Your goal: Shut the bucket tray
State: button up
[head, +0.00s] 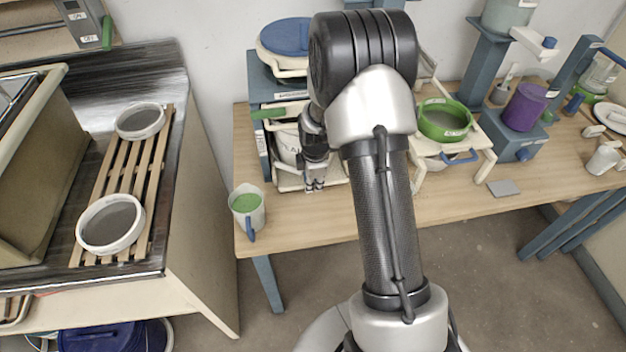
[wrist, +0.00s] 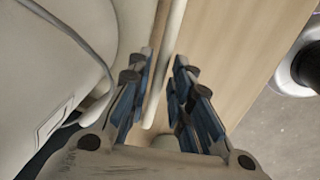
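The bucket tray is a cream pull-out tray (head: 287,183) low in a blue-grey frame on the wooden table, and it stands out toward the front. A white labelled bucket (head: 288,144) sits on it, partly hidden by my arm. My gripper (head: 316,185) is at the tray's front edge, pointing down. In the wrist view my gripper (wrist: 163,62) has its fingers apart, with a cream bar (wrist: 158,95) of the tray running between them. The bar looks nearer the left finger; contact is unclear. The bucket's white side (wrist: 45,75) fills the left.
A mug of green glaze (head: 247,206) stands at the table's left corner. A green bucket (head: 444,121) on a cream stand is to the right, with a grey card (head: 503,188) on the table. A blue-lidded bucket (head: 285,36) sits above. Table front is mostly clear.

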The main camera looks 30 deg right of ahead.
notch_tip(320, 180, up, 12)
jog(key=s, duration=0.2)
jog(key=shift+s+a, duration=0.15)
jog(key=shift+a, duration=0.15)
jog(key=shift+f, duration=0.1)
jog(key=shift+c, duration=0.5)
